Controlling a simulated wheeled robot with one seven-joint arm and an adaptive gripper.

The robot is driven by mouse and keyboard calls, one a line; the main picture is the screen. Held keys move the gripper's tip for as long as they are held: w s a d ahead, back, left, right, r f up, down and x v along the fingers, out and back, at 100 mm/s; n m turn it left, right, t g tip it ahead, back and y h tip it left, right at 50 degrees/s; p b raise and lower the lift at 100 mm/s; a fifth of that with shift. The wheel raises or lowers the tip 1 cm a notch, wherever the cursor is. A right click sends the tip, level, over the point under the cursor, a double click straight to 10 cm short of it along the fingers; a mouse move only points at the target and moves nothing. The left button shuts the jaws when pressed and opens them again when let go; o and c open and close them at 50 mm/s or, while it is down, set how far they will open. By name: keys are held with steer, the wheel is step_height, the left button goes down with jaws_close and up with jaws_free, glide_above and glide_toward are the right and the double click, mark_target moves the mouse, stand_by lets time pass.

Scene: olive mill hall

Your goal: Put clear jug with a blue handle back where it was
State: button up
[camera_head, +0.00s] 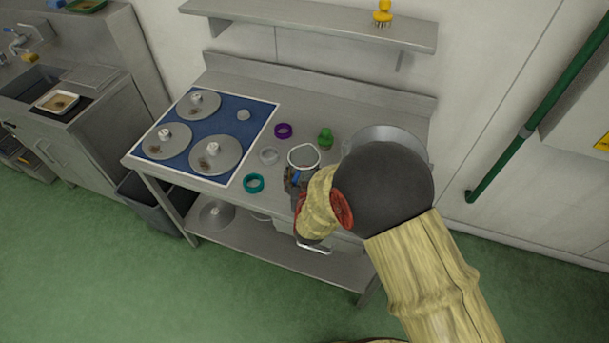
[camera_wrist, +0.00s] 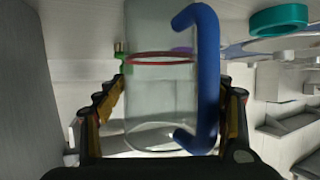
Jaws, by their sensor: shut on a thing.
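The clear jug with a blue handle (camera_head: 303,157) is at the front right part of the steel table. In the wrist view the jug (camera_wrist: 150,95) stands between my two fingers, its blue handle (camera_wrist: 208,80) on the right and a red band around its wall. My gripper (camera_head: 295,182) is shut on the jug, with one finger at each side in the wrist view (camera_wrist: 170,100). My arm hides part of the tabletop. I cannot tell whether the jug's base touches the table.
A blue mat (camera_head: 225,122) with several metal discs lies on the left of the table. Purple (camera_head: 283,130) and teal (camera_head: 253,183) rings, a clear ring (camera_head: 269,155) and a green object (camera_head: 325,138) lie near the jug. A metal bowl (camera_head: 385,133) is partly hidden behind my arm.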

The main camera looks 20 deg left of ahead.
steer(key=shift+r, duration=0.15)
steer(key=o, duration=2)
steer(key=shift+f, duration=0.2)
steer(key=shift+c, duration=0.2)
steer(key=shift+r, duration=0.1)
steer(key=shift+r, duration=0.15)
steer(key=p+v, duration=0.1)
steer(key=v, duration=1.1)
